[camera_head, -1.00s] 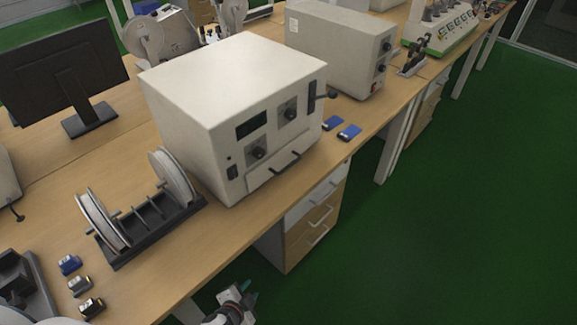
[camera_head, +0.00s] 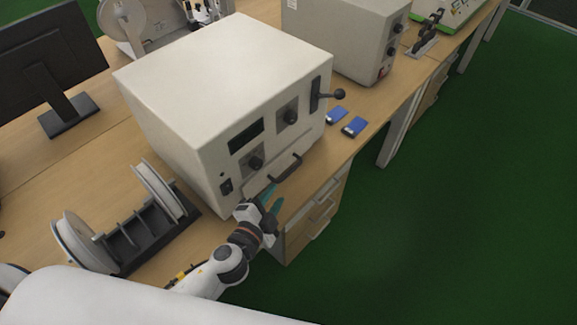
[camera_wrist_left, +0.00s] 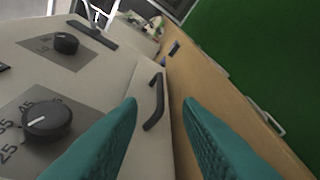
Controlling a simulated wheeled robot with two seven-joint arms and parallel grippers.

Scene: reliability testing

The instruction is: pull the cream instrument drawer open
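The cream instrument (camera_head: 215,95) stands on the wooden bench, with its drawer (camera_head: 262,187) at the bottom of the front face. The drawer's black bar handle (camera_head: 285,168) shows in the head view, and the handle also shows in the left wrist view (camera_wrist_left: 155,102). My left gripper (camera_head: 271,196) is in front of the drawer, just short of the handle. In the left wrist view its teal fingers (camera_wrist_left: 160,112) are apart, with the handle seen between them and nothing gripped. The drawer looks shut. My right gripper is not in view.
A spool rack (camera_head: 150,225) stands left of the instrument. Two blue items (camera_head: 354,126) lie on the bench to its right. A wooden drawer cabinet (camera_head: 310,222) is under the bench edge. A second cream box (camera_head: 340,40) stands behind. The green floor at right is clear.

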